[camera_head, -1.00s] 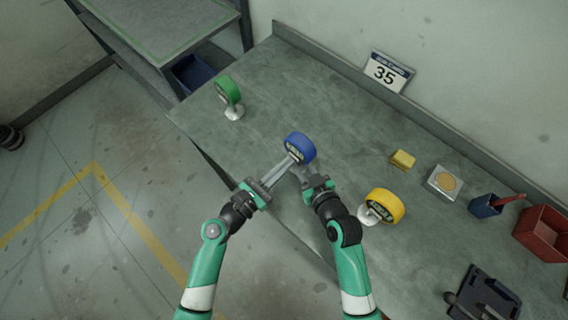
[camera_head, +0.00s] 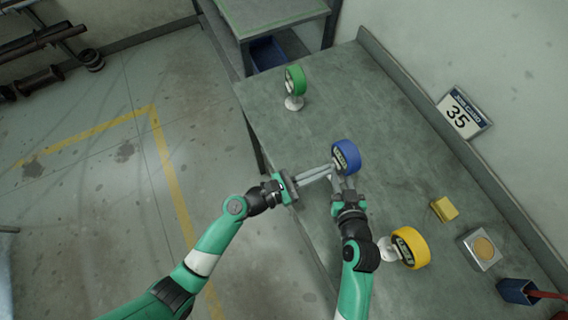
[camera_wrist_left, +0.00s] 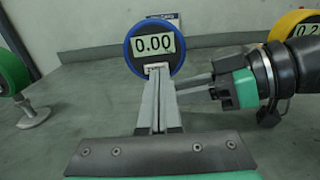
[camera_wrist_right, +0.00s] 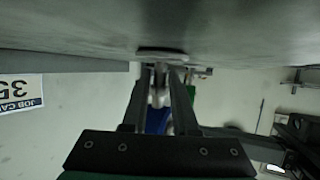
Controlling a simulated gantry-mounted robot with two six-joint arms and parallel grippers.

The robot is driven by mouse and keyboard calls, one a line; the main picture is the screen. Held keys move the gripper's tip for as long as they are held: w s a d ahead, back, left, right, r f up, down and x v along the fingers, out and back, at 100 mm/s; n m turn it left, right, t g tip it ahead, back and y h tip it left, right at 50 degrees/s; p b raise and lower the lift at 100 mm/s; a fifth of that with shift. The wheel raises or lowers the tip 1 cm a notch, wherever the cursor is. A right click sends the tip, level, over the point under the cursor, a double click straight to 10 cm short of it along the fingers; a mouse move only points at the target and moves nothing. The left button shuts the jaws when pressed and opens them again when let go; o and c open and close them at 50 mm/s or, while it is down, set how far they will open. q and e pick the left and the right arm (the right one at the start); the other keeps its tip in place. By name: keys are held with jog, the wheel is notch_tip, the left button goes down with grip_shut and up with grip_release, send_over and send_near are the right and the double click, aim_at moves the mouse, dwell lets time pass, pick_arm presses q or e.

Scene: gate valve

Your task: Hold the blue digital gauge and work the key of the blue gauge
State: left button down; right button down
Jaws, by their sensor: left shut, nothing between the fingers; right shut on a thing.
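The blue gauge (camera_head: 346,157) stands upright on the bench, its display reading 0.00 in the left wrist view (camera_wrist_left: 154,46). My left gripper (camera_head: 330,172) is shut and empty, its fingertips (camera_wrist_left: 157,70) at the lower front of the gauge, by the pale key strip under the display. Whether they touch the key I cannot tell. My right gripper (camera_head: 345,180) is shut on the gauge's stem, just below its body. In the right wrist view the fingers (camera_wrist_right: 162,75) flank the metal stem, with the round foot (camera_wrist_right: 162,55) beyond and part of the blue body (camera_wrist_right: 157,121) visible between them.
A green gauge (camera_head: 295,80) stands at the bench's far left end. A yellow gauge (camera_head: 410,248) is close to my right arm. A yellow block (camera_head: 444,209), a square box with a round tan top (camera_head: 481,248) and a blue cup (camera_head: 516,291) lie farther right. A job card (camera_head: 463,112) leans at the back.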

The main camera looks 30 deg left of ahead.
pick_arm(q)
jog(key=v, duration=1.1)
jog(key=shift+a, duration=0.2)
jog(key=shift+s, duration=0.1)
pick_arm(e)
jog(key=c, duration=0.6)
grip_release()
